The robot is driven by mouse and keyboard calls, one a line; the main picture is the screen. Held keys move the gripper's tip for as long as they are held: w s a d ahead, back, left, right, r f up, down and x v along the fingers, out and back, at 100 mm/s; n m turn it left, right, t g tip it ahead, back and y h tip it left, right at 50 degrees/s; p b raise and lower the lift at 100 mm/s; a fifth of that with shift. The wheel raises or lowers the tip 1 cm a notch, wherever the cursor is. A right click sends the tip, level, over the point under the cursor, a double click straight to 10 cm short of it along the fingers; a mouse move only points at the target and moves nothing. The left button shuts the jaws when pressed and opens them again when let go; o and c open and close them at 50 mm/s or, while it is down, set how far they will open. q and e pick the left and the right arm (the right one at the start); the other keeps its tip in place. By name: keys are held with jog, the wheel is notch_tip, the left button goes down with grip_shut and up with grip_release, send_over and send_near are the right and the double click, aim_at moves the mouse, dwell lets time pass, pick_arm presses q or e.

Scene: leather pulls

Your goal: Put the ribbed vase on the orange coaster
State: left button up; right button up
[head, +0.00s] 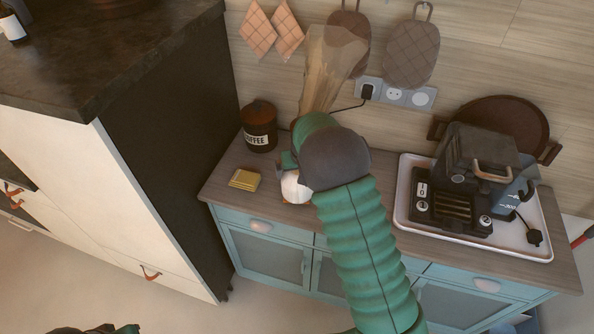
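My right arm comes up from the bottom and reaches over the wooden counter. Its gripper (290,165) is mostly hidden behind my grey wrist. A small, rounded white object (294,188) shows just below the gripper, partly covered by the arm. I cannot tell whether the fingers are closed on it or whether it is the ribbed vase. A tall see-through vessel with tan contents (325,70) stands behind the wrist, its base hidden. A green part of my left arm shows at the bottom left edge, with no fingers visible.
A yellow stack (245,180) and a dark coffee canister (259,127) stand on the counter's left. A tall dark-sided cabinet (170,130) rises at left. Pot holders hang on the wall.

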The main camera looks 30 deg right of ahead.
jog(key=shift+r, duration=0.3)
jog(key=v, duration=0.3)
jog(key=a+v, duration=0.1)
jog(key=v, duration=0.7)
jog(key=shift+a+r, duration=0.1)
jog(key=shift+a, duration=0.2)
jog(key=s+a+f+n, duration=0.2)
jog(key=s+a+f, duration=0.1)
jog(key=s+a, duration=0.4)
jog(key=s+a+f+n+g+y, duration=0.1)
jog(key=s+a+f, duration=0.3)
jog(key=s, duration=1)
jog(key=a+n, duration=0.1)
jog(key=a, duration=0.2)
jog(key=shift+s+a+f+g, duration=0.2)
jog(key=shift+s+a+g, duration=0.1)
jog(key=shift+w+a, duration=0.1)
jog(key=shift+a, duration=0.15)
jog(key=shift+d, duration=0.2)
